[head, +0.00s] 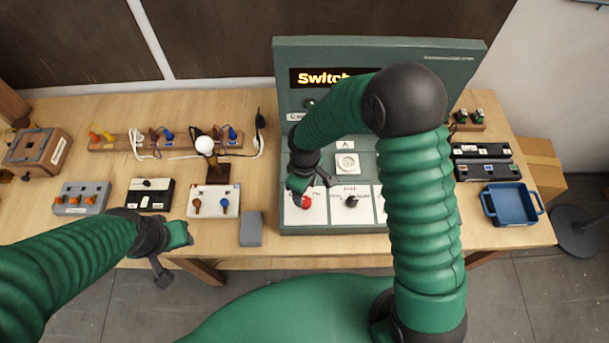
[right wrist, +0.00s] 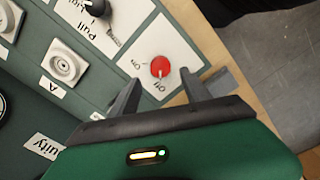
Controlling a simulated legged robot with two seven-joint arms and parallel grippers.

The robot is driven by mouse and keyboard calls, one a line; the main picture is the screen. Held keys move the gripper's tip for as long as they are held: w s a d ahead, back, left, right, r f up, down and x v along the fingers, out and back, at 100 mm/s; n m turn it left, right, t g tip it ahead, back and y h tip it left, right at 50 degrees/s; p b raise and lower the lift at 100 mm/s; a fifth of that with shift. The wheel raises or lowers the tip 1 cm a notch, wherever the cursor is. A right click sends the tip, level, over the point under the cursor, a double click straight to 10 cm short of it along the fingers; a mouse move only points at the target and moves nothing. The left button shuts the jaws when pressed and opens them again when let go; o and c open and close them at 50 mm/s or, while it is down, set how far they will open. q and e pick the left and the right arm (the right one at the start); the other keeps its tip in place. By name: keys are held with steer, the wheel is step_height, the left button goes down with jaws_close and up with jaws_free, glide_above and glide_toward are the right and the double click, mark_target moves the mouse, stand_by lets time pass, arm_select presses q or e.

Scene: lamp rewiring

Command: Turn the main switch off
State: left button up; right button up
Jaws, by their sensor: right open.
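The main switch is a round red knob (head: 306,202) on a white plate at the lower left of the green panel (head: 282,130). My right gripper (head: 311,189) is open just above the knob. My left gripper (head: 172,252) is open and empty at the table's front edge.
A black selector knob (head: 351,201) on its own plate sits right of the red knob, and a white socket (head: 347,163) above. A grey block (head: 251,229) stands left of the panel. A blue tray (head: 511,204) lies at the right. My right arm hides part of the panel.

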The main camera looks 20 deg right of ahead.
step_height(320, 180, up, 12)
steer(key=b, duration=0.1)
steer(key=shift+f, duration=0.2)
steer(key=m+t+b, duration=0.1)
steer(key=m+b, duration=0.2)
steer(key=b, duration=0.3)
glide_toward(305, 199)
steer(key=s+d+r, duration=0.1)
steer(key=s+d, duration=0.2)
steer(key=s+d+f+m+b, duration=0.1)
steer(key=s, duration=0.1)
steer(key=s+d+f+m+t+b, duration=0.1)
steer(key=s+f+m, duration=0.1)
steer(key=s+d+f+m+b, duration=0.1)
steer(key=s+m+b, duration=0.1)
steer(key=shift+d+f+t, duration=0.2)
steer(key=shift+d+t, duration=0.1)
steer(key=shift+d, duration=0.05)
steer(key=shift+s+d+r+m, duration=0.1)
steer(key=shift+s+r+m, duration=0.05)
steer(key=shift+m, duration=0.15)
steer(key=shift+w, duration=0.25)
steer(key=shift+s, duration=0.1)
